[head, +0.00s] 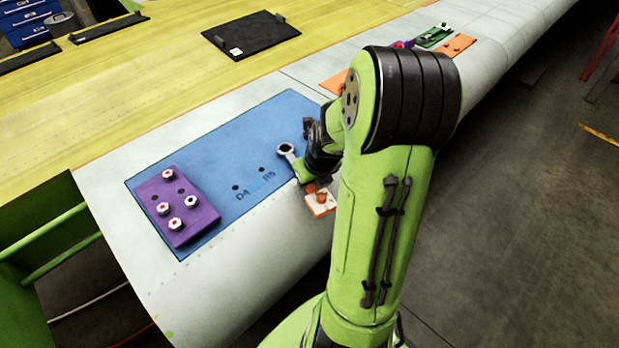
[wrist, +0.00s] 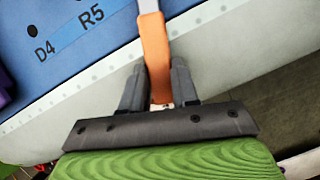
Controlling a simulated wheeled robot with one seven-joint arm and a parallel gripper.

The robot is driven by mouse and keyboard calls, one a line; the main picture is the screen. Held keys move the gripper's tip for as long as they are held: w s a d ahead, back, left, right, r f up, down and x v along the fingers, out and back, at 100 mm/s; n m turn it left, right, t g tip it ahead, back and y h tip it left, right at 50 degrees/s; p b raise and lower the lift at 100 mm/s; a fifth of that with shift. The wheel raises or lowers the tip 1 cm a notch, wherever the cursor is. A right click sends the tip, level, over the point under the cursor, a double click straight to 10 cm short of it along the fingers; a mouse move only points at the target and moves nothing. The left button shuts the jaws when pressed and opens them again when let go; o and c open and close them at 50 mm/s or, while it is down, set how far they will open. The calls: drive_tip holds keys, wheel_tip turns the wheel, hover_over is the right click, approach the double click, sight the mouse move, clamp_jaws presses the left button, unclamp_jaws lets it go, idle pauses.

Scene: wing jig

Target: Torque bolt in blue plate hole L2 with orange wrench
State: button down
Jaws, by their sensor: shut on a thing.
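My gripper (wrist: 157,80) is shut on the orange handle of the wrench (wrist: 154,45), which points away from the fingers in the wrist view. In the head view the grey ring end of the wrench (head: 286,150) shows over the blue plate (head: 225,160); I cannot tell whether it touches the plate. The blue plate has open holes marked D4 and R5. No L2 label is visible, and my arm hides the plate's right part. No bolt shows under the ring.
A purple plate (head: 183,188) with several white-and-red bolts lies on the blue plate's left end. A small white-and-orange block (head: 320,203) is beside my wrist. A black tray (head: 250,37) lies at the back. Orange (head: 457,45) and green (head: 434,36) plates lie farther along the wing.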

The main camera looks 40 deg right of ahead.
wheel_tip(320, 180, up, 7)
drive_tip(key=p, duration=0.5)
drive_tip(key=shift+r+p, duration=0.1)
drive_tip(key=shift+p, duration=0.2)
